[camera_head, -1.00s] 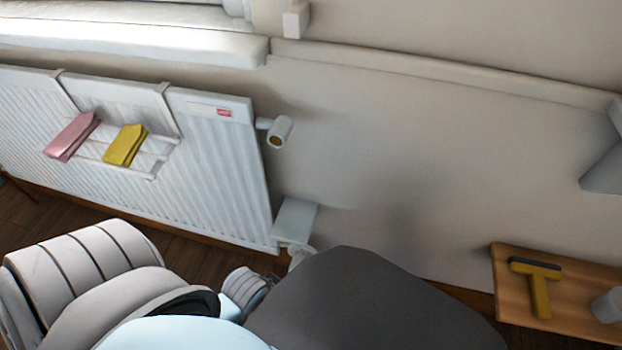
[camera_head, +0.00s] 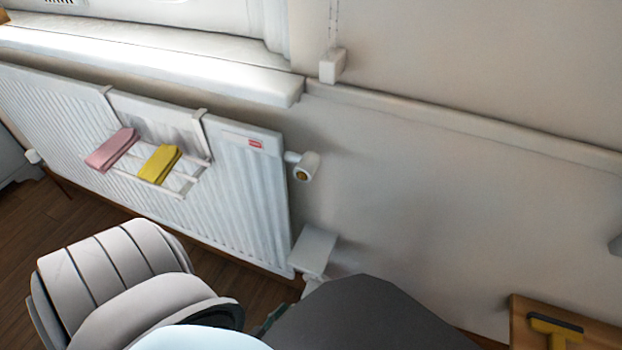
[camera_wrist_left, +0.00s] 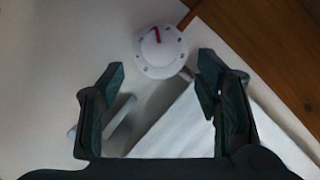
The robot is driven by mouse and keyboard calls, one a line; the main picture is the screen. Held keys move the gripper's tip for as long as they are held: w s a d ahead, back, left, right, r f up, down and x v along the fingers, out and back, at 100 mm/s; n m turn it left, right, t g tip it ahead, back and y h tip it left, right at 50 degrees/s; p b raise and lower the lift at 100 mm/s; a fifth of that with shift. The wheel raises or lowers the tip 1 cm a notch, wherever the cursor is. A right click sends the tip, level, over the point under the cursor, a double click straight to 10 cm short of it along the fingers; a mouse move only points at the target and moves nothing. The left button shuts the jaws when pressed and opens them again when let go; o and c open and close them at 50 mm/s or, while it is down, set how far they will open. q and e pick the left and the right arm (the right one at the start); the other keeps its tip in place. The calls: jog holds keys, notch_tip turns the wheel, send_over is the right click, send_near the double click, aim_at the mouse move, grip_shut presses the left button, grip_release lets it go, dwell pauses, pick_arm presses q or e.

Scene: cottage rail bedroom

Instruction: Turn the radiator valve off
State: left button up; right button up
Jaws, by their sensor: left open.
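In the left wrist view a round white dial (camera_wrist_left: 161,52) with a red mark and small dots around its rim faces the camera, with a copper-coloured pipe beside it. My left gripper (camera_wrist_left: 161,72) is open and empty; its dark fingers stand on either side below the dial, apart from it. In the head view the white radiator (camera_head: 235,190) stands under the sill. A white fitting (camera_head: 313,284) shows at its lower right corner, mostly hidden by my own parts; I cannot tell if it is the dial. My left gripper (camera_head: 270,319) is mostly hidden there. My right gripper is not in view.
A white knob with a brass-coloured end (camera_head: 305,167) sticks out at the radiator's upper right. A rack holds a pink cloth (camera_head: 110,150) and a yellow cloth (camera_head: 159,165). A white box (camera_head: 314,251) sits by the radiator's lower corner. A wooden surface (camera_head: 518,325) bears a yellow tool (camera_head: 553,329).

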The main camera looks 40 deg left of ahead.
aim_at(306, 301)
pick_arm(q)
jog(key=b+x, duration=0.2)
jog(key=x, duration=0.6)
jog(key=shift+s+f, duration=0.1)
jog(key=shift+f, duration=0.05)
jog(key=shift+w, duration=0.4)
jog(key=c, duration=1.2)
jog(key=shift+o, duration=0.2)
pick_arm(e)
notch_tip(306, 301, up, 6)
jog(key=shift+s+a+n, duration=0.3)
